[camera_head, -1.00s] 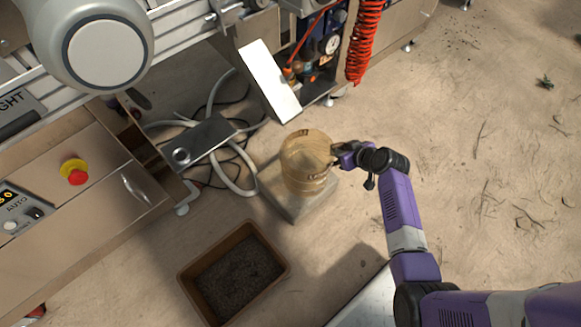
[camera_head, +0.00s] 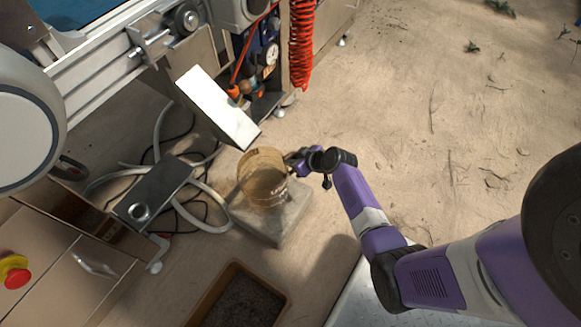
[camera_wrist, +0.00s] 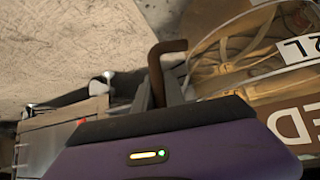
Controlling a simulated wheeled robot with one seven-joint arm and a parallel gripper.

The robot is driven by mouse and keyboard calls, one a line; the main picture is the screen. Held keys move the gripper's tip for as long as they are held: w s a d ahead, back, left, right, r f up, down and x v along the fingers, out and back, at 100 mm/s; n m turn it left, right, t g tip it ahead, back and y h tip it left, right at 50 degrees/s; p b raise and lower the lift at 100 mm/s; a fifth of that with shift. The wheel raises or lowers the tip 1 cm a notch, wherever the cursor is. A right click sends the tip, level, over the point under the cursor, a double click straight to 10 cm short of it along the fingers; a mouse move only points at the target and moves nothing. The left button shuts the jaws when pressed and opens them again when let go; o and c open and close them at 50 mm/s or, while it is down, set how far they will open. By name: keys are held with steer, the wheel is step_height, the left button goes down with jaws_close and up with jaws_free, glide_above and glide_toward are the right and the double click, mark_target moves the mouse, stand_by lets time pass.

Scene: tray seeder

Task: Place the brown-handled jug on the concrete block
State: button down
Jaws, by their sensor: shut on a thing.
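The jug (camera_head: 262,182) is a translucent amber container with printed lettering. In the head view it overlaps the back left part of the grey concrete block (camera_head: 287,228); I cannot tell whether it touches the block. My gripper (camera_head: 297,163) is at the jug's right side. In the wrist view the brown handle (camera_wrist: 156,72) stands between the fingers of my gripper (camera_wrist: 160,95), which is shut on it. The jug's body (camera_wrist: 255,60) shows at the right of that view, with large letters on it. The jug's base is not clearly visible.
A brown tray of dark soil (camera_head: 213,303) lies on the floor in front of the block, partly cut off. Hoses and a metal box (camera_head: 152,192) lie to the left. A tilted white panel (camera_head: 218,107) stands behind. Open sandy floor (camera_head: 430,130) is at the right.

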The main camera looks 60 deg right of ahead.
steer(key=shift+f+b, duration=0.65)
steer(key=shift+f, duration=0.85)
steer(key=shift+f, duration=0.2)
steer(key=c, duration=1.4)
jaws_free()
steer(key=shift+r, duration=0.15)
